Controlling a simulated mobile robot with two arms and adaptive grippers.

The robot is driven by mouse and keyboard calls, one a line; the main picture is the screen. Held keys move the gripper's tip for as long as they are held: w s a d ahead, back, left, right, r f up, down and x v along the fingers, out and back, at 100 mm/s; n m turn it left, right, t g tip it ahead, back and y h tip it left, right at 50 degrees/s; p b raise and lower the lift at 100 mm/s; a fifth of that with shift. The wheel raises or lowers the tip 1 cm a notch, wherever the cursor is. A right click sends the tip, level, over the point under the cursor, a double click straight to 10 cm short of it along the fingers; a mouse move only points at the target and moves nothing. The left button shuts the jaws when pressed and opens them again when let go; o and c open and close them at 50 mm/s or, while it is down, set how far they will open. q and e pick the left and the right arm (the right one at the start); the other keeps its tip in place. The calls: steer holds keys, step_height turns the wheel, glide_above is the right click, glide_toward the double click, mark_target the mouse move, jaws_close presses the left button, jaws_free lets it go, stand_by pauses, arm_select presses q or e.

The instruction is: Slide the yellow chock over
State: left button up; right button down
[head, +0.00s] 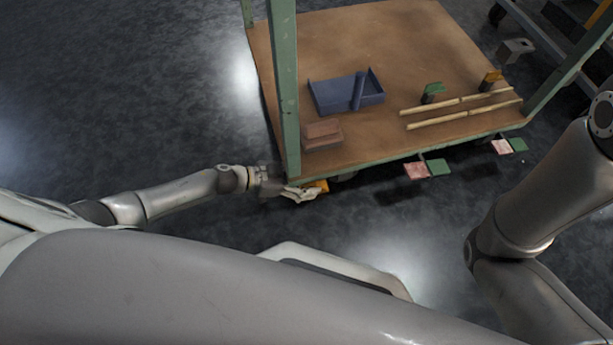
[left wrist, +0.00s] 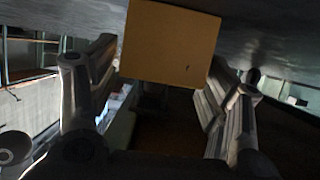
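The yellow chock (head: 321,185) is on the floor by the near left corner of the wooden cart (head: 350,40), partly hidden by my left gripper. My left gripper (head: 303,193) is low beside that corner, right up at the chock. In the left wrist view, the chock (left wrist: 170,45) is a plain yellow-brown block at the top centre. The two fingers of my left gripper (left wrist: 160,75) stand wide apart on either side of the chock's lower part. I see no clear contact between finger and chock. My right gripper is out of view.
The cart's green post (head: 284,90) rises beside my left gripper. On the deck are a blue tray (head: 330,97), a reddish-brown block (head: 322,137) and pale rods (head: 465,114). Red (head: 417,171) and green (head: 439,167) pads stick out along the near edge. Open floor lies left.

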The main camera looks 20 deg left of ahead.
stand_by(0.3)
arm_select(q)
steer(key=v, duration=1.2)
